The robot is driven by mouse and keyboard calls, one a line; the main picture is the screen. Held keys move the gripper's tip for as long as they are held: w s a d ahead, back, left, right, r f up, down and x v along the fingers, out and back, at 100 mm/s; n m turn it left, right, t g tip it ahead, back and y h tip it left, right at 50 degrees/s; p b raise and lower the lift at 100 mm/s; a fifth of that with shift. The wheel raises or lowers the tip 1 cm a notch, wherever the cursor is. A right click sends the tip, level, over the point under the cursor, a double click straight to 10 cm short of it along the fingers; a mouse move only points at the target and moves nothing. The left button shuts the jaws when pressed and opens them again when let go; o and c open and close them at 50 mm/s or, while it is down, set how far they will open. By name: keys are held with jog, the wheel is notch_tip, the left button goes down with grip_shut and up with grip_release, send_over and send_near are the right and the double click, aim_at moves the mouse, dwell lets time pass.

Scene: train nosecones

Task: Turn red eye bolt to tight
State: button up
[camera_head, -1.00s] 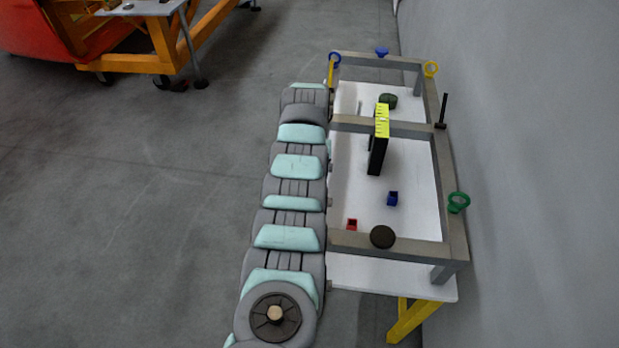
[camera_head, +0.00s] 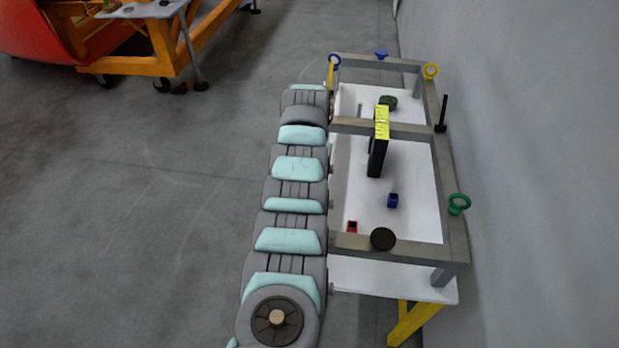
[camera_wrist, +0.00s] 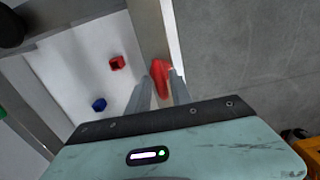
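The red eye bolt (camera_wrist: 160,78) shows in the wrist view at the grey frame rail, seen nearly edge-on. My gripper (camera_wrist: 158,88) has its two fingers apart, with the red eye bolt's ring between or just beyond their tips. The right finger looks close to the ring, and a gap shows on the left side. Contact cannot be told. In the head view my arm hides the red eye bolt and my gripper.
The grey frame (camera_head: 452,215) stands on a white table (camera_head: 405,280) beside a wall. It carries a green eye bolt (camera_head: 459,203), a yellow one (camera_head: 431,71) and a blue one (camera_head: 334,60). Small red (camera_head: 352,227) and blue (camera_head: 393,200) blocks lie inside the frame.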

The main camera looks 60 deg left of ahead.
jog(key=shift+o, duration=0.7)
jog(key=shift+r, duration=0.15)
notch_tip(320, 180, up, 10)
jog(key=shift+r+b, duration=0.1)
jog(key=shift+b, duration=0.35)
jog(key=shift+r, duration=0.15)
